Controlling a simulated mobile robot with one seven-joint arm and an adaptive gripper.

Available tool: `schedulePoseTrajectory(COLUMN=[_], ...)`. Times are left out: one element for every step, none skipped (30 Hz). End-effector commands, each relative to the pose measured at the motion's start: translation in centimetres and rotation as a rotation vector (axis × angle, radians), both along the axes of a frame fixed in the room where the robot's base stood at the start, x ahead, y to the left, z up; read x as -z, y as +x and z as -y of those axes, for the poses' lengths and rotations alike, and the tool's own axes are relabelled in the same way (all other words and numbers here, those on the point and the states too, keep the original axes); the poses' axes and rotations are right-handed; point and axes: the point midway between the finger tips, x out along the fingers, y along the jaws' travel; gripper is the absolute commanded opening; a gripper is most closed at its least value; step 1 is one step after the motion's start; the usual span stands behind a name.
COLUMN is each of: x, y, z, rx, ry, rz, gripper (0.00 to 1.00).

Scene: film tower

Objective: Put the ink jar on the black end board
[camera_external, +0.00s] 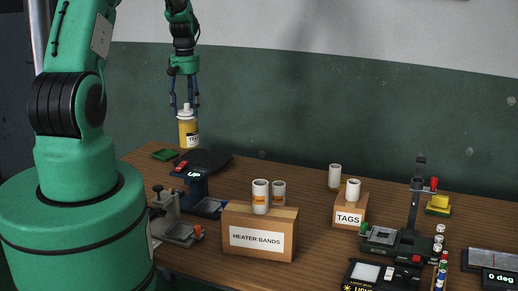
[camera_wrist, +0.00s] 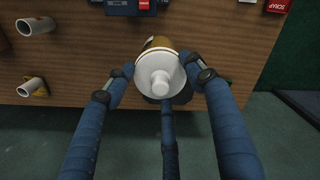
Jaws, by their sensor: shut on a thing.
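The ink jar (camera_external: 189,131) has an amber-yellow body, a white cap and a partly readable label. My gripper (camera_external: 187,106) is shut on it near the cap and holds it upright in the air, at the back left of the table. In the wrist view my blue fingers (camera_wrist: 163,78) close around the white cap (camera_wrist: 157,70) from several sides. A flat black piece (camera_external: 212,160), which looks like the black end board, lies on the table below and slightly right of the jar in the external view. In the wrist view the jar hides most of what is under it.
A blue device (camera_external: 190,186) with a lit display stands in front of the black piece. A green item (camera_external: 164,154) lies to its left. Boxes marked heater bands (camera_external: 260,235) and tags (camera_external: 349,211), with white tubes, stand to the right. The table's edge (camera_wrist: 60,105) is close by.

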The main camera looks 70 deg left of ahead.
Motion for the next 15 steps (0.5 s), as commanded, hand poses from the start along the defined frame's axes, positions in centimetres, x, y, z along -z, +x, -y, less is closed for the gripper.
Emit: schedulePoseTrajectory(x=[-0.1,-0.1,-0.1,0.2,0.4,0.7,1.0,1.2,1.5,1.7,1.9,2.1,2.3,2.8,3.3], y=[-0.3,-0.5,-0.7,-0.6,-0.6,-0.6,-0.6,-0.6,-0.6,-0.6,-0.6,-0.6,-0.6,-0.6,-0.6], z=[-0.3,-0.4,-0.6,-0.5,-0.5,-0.5,-0.5,-0.4,-0.4,-0.4,-0.4,-0.4,-0.5,-0.4,-0.4], rx=[-0.008,-0.012,-0.018,-0.017,-0.016,-0.016,-0.016,-0.016,-0.016,-0.016,-0.016,-0.016,-0.016,-0.016,-0.016], ry=[0.001,0.001,0.001,0.000,0.000,0.000,0.000,-0.001,-0.001,-0.001,0.000,0.000,0.000,-0.001,-0.001], rz=[0.001,0.001,0.001,0.000,0.000,0.000,0.000,0.000,-0.001,0.000,0.000,0.000,0.000,0.000,-0.001], gripper=[0.00,0.00,0.00,0.00,0.00,0.00,0.00,0.00,0.00,0.00,0.00,0.00,0.00,0.00,0.00])
